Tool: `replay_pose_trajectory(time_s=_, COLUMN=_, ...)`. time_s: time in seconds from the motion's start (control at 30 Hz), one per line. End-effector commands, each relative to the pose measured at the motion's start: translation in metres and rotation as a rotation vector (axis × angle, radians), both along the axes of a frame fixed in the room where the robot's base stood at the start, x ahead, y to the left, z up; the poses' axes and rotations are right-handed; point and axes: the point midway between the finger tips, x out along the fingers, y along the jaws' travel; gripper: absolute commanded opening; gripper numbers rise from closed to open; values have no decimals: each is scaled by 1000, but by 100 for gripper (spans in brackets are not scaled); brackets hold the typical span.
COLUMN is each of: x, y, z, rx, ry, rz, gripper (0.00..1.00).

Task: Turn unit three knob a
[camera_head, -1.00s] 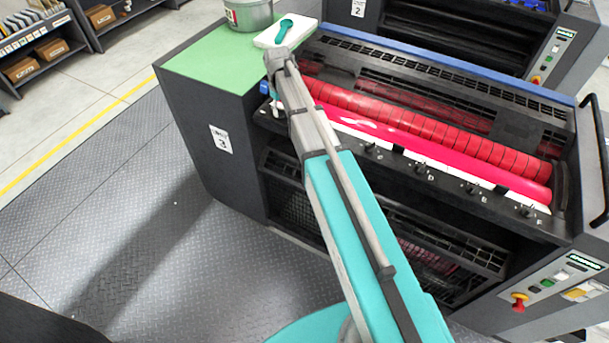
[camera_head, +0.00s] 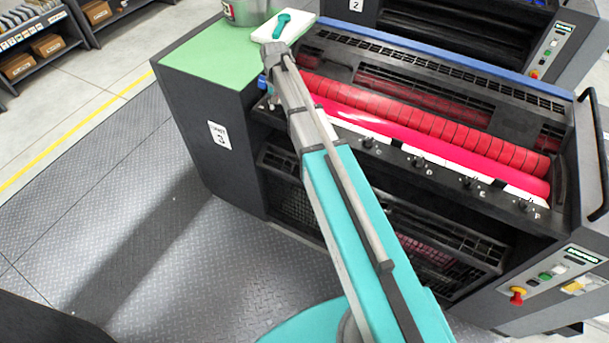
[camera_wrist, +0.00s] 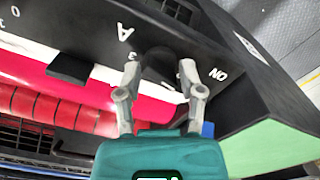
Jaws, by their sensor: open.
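Unit three (camera_head: 219,135) is the dark press with the number 3 label on its side. Its knob row runs along the front ledge below the red rollers. In the wrist view, my gripper (camera_wrist: 160,72) is open, with one finger on each side of a round black knob (camera_wrist: 159,62) beside the letter A. The knob is dark against the ledge, so I cannot tell whether the fingers touch it. In the head view my arm hides knob A and the gripper; knobs farther right, such as D (camera_head: 418,161) and F (camera_head: 522,204), show.
A green top (camera_head: 205,66) at the unit's left bears a grey can (camera_head: 247,12) and a white pad with a teal tool (camera_head: 282,24). A red stop button (camera_head: 517,295) is on the right panel. Another press stands behind. Floor at left is clear.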

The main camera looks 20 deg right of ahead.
Motion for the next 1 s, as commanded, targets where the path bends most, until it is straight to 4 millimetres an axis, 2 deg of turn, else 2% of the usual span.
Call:
replay_pose_trajectory(time_s=0.13, x=0, y=0, z=0, rx=0, ry=0, rz=-94, gripper=50)
replay_pose_trajectory(time_s=0.2, x=0, y=0, z=11, rx=0, ry=0, rz=-94, gripper=50)
replay_pose_trajectory(time_s=1.0, x=0, y=0, z=79, rx=0, ry=0, rz=-90, gripper=50)
